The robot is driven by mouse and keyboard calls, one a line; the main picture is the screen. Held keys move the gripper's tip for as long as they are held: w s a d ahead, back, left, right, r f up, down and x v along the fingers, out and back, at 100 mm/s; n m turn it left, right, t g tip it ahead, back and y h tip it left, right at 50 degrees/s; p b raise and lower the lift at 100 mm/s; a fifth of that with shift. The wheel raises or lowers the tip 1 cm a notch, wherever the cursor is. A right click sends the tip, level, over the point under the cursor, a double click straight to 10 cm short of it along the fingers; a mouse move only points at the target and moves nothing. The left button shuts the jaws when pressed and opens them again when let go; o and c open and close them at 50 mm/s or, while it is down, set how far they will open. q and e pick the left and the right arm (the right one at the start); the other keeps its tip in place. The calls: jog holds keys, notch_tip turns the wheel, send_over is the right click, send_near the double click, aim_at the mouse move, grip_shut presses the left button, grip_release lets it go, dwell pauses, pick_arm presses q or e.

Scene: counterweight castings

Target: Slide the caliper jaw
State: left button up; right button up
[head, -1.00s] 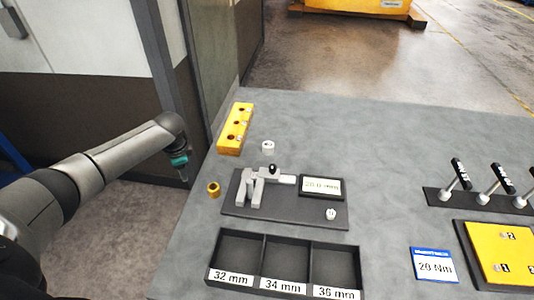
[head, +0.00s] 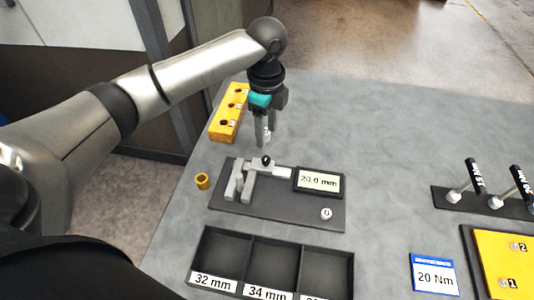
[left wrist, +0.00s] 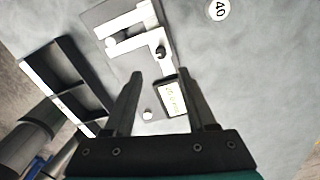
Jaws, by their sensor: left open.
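The caliper (head: 240,181) lies on a dark base plate (head: 285,213), its grey jaws towards the left. A black knob (head: 267,161) stands on its sliding jaw; the knob also shows in the left wrist view (left wrist: 160,52). The display (head: 318,180) reads 20.0 mm. My left gripper (head: 265,142) is open and points down behind the caliper, above the table and apart from the knob. In the left wrist view its fingers (left wrist: 162,76) are spread, with nothing held between them. My right gripper is out of view.
A yellow holed block (head: 226,122) stands behind left, a brass ring (head: 202,181) left of the plate. A white piece marked 40 (left wrist: 217,10) lies near my left gripper. A labelled tray (head: 246,238) is in front; levers (head: 462,187) stand right. The table between is clear.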

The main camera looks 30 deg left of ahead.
aim_at(266, 158)
pick_arm(q)
notch_tip(266, 158, down, 9)
jog(key=shift+f+b, duration=0.15)
jog(key=shift+b, duration=0.25)
jog(key=shift+c, duration=0.4)
grip_shut()
dwell(0.9)
